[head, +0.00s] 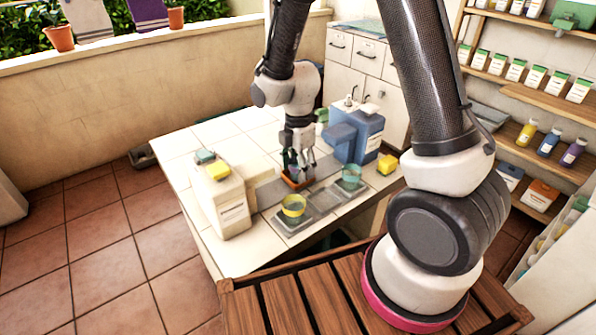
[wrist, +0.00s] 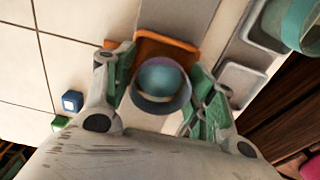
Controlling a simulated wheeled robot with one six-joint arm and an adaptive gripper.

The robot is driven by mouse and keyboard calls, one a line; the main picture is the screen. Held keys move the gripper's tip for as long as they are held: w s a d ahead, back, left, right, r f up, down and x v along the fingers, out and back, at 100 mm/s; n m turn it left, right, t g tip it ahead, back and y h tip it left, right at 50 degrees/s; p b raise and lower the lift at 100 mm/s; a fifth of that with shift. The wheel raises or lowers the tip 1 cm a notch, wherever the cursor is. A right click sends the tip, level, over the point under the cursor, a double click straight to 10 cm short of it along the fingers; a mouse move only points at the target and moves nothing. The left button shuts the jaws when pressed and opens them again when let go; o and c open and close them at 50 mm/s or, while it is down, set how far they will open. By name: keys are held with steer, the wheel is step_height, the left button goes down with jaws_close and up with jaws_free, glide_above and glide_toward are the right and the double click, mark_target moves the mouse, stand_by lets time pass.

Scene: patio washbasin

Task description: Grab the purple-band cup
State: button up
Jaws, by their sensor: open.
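A cup (wrist: 160,98) with a bluish inside and a faint purple tint at its rim shows in the wrist view. It is over an orange tray (wrist: 178,45). My gripper (wrist: 160,78) is open, with one green-padded finger on each side of the cup; I cannot tell whether the pads touch it. In the head view my gripper (head: 298,173) points down over the orange tray (head: 292,184), and its fingers largely hide the cup.
A yellow-green cup (head: 293,206) stands in front, and a teal cup (head: 351,177) to the right; the teal one also shows in the wrist view (wrist: 302,28). A cream container (head: 227,205) stands left, a blue dispenser (head: 365,135) behind right, a yellow block (head: 388,164) at the right edge.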

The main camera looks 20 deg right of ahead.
steer(key=c, duration=0.8)
steer(key=shift+c, duration=0.2)
